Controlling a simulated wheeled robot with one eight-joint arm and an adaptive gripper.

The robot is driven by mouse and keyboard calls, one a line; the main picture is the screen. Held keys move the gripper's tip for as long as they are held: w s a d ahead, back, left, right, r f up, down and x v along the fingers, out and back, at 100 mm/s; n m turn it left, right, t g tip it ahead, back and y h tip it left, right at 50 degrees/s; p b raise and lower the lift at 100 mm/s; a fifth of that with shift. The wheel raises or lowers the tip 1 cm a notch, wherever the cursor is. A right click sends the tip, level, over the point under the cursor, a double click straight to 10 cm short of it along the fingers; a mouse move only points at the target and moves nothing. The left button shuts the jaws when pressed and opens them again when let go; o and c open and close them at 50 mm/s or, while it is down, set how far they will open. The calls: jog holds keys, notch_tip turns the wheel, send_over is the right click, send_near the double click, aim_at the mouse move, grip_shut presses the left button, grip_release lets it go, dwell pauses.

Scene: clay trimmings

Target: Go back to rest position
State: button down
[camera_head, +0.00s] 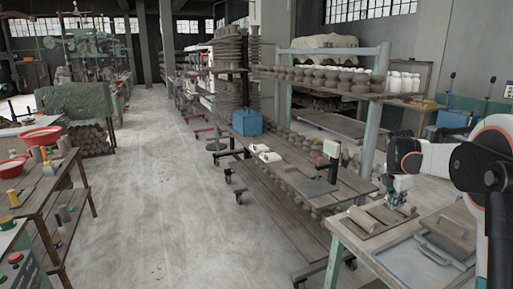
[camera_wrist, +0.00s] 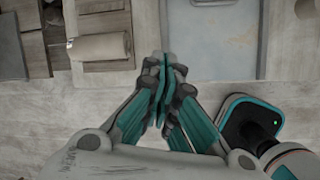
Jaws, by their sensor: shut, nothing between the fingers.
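My gripper (camera_head: 397,197) is at the right of the head view, pointing down over the near worktable, with my arm reaching in from the right edge. In the wrist view my gripper (camera_wrist: 161,70) has its teal fingers together and nothing between them. A pale clay roll (camera_head: 362,218) lies on a wooden board just left of the gripper. The roll (camera_wrist: 100,47) also shows at the upper left of the wrist view, apart from the fingers.
A grey tray (camera_head: 418,264) with a handle lies on the worktable (camera_head: 345,246). A shelf rack with a blue box (camera_head: 247,122) and several dark pots stands behind. A bench with red bowls (camera_head: 40,135) is at the left. The middle floor is clear.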

jog(key=s+a+r+m+t, duration=0.1)
jog(key=s+a+r+m, duration=0.1)
jog(key=s+a+r, duration=0.3)
jog(key=s+a+r+m, duration=0.1)
jog(key=s+a+m, duration=0.15)
jog(key=a, duration=0.35)
jog(key=s+a+r+m+t+y, duration=0.1)
jog(key=s+a+m, duration=0.3)
jog(key=s, duration=0.6)
jog(key=s+a+m+t+y, duration=0.1)
jog(key=s+a+m, duration=0.4)
jog(key=s+a, duration=0.4)
jog(key=shift+s+a+r, duration=0.3)
jog(key=shift+s+r, duration=0.1)
jog(key=shift+s, duration=0.25)
jog(key=c, duration=2.2)
grip_release()
jog(key=s+a+f+m, duration=0.1)
jog(key=s, duration=0.2)
jog(key=s+a+f+m+t+y, duration=0.1)
jog(key=s+a+f+m, duration=0.1)
jog(key=s, duration=0.1)
jog(key=s+a+f+m+p, duration=0.1)
jog(key=s+f+m, duration=0.1)
jog(key=s, duration=0.2)
jog(key=shift+a+m+t, duration=0.25)
jog(key=shift+a+t, duration=0.05)
jog(key=o, duration=0.5)
jog(key=shift+a+y, duration=0.1)
jog(key=shift+y, duration=0.2)
